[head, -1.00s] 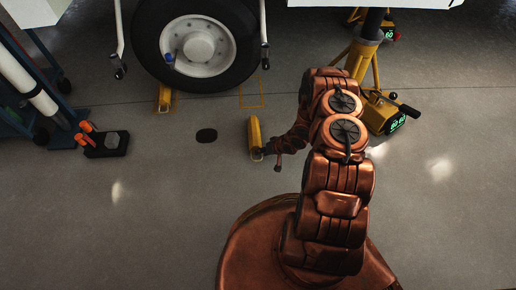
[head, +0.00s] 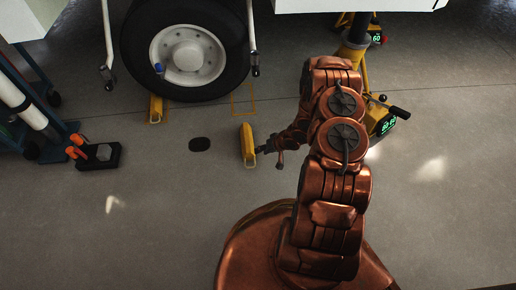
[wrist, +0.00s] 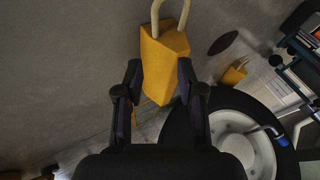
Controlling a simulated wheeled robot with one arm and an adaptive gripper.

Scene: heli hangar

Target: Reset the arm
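My gripper (head: 262,149) is low over the floor at the end of my arm, just right of a yellow wheel chock (head: 247,146). The chock rests on the floor. How far the fingertips are from it is hard to tell.
An aircraft wheel (head: 186,50) stands ahead, with another yellow chock (head: 156,108) beside it and an empty yellow floor outline (head: 243,97) to its right. A yellow jack (head: 379,118) stands close right of my arm. Floor front left is clear.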

